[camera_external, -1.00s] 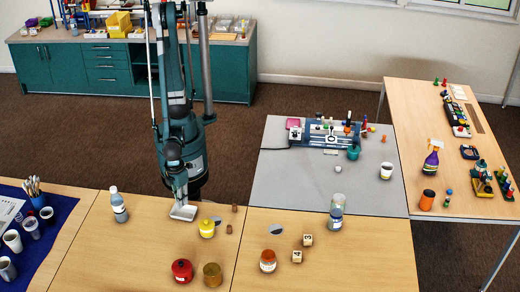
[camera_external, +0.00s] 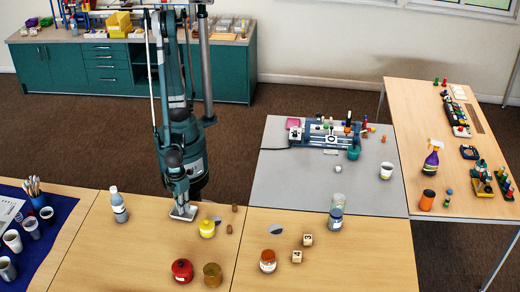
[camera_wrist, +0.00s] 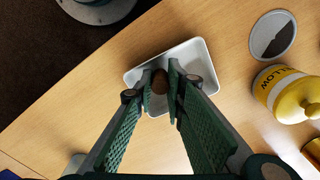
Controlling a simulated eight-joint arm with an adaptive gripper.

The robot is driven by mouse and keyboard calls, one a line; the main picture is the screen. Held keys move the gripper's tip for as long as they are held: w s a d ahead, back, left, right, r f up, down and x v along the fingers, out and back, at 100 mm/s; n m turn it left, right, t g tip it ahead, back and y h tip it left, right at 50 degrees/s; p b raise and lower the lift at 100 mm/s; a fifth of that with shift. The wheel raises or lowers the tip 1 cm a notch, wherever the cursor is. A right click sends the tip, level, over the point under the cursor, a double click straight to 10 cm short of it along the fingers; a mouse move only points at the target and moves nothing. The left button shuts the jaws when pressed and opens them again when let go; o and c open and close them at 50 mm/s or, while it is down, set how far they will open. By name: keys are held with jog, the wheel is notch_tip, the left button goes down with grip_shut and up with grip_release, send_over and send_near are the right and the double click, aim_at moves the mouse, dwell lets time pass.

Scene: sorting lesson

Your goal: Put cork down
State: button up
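The cork (camera_wrist: 159,82) is a small dark brown piece between my fingertips in the wrist view. My gripper (camera_wrist: 160,80) is shut on it, above a white rectangular tray (camera_wrist: 204,56). In the external view my gripper (camera_external: 180,205) is low over the same tray (camera_external: 190,216), hiding part of it and the cork. I cannot tell whether the cork touches the tray floor.
A yellow pot (camera_external: 207,229) stands just right of the tray, with a grey disc (camera_wrist: 274,34) behind it. A red pot (camera_external: 182,270) and an amber jar (camera_external: 213,275) are nearer the front. A clear bottle (camera_external: 118,206) stands to the left. Bare wood lies between.

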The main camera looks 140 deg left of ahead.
jog(key=shift+o, duration=0.3)
jog(key=shift+r+p, duration=0.25)
jog(key=shift+p, duration=0.05)
notch_tip(320, 180, up, 12)
jog(key=p, duration=0.3)
dwell(0.6)
dwell(0.6)
jog(key=a+r+n+t, duration=0.7)
jog(key=a+r+n, duration=0.8)
jog(key=a+r, duration=0.6)
jog(key=shift+s+a+n, duration=0.15)
jog(key=shift+a+n, duration=0.25)
jog(key=shift+a, duration=1.45)
